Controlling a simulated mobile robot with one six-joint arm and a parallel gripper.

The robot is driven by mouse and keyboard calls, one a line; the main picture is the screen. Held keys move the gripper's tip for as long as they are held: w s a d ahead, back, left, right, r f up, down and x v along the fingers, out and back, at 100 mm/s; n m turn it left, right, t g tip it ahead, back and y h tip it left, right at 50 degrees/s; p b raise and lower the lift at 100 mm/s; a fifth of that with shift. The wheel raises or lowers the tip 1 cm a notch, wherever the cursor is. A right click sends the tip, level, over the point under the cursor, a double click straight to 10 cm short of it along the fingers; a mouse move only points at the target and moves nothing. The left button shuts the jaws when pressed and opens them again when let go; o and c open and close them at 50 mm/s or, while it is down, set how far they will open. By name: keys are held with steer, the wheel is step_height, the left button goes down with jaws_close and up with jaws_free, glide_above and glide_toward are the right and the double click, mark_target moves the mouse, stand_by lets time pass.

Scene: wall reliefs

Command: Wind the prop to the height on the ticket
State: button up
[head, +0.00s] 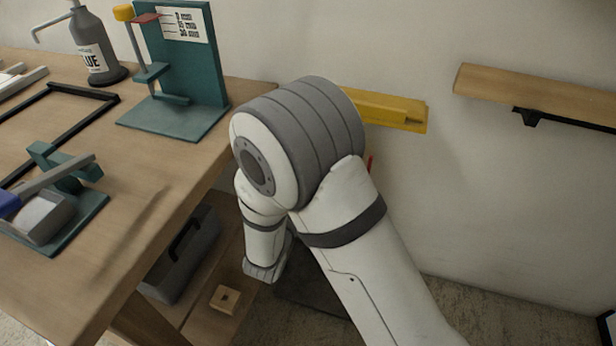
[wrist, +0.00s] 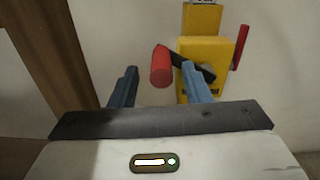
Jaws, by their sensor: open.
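The prop is a yellow housing (wrist: 208,62) by the wall in the wrist view. A black crank arm with a red handle (wrist: 161,68) stands out from its front. My gripper (wrist: 158,66) is open, its two blue fingers either side of the red handle, with a visible gap on both sides. The right finger partly covers the crank arm and housing. A small marking shows at the top edge on the prop's column, too cut off to read. In the head view a yellow bar (head: 385,110) shows behind my arm, which hides my gripper there.
A red lever (wrist: 241,47) stands right of the housing. The wooden bench (head: 150,215) fills the left, with a teal stand (head: 185,75) bearing a printed card (head: 181,24) and a glue bottle (head: 92,50). A wooden shelf (head: 540,92) juts from the wall at right.

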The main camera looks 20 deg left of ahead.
steer(key=shift+w+d, duration=0.2)
steer(key=shift+w, duration=1.6)
jaws_close()
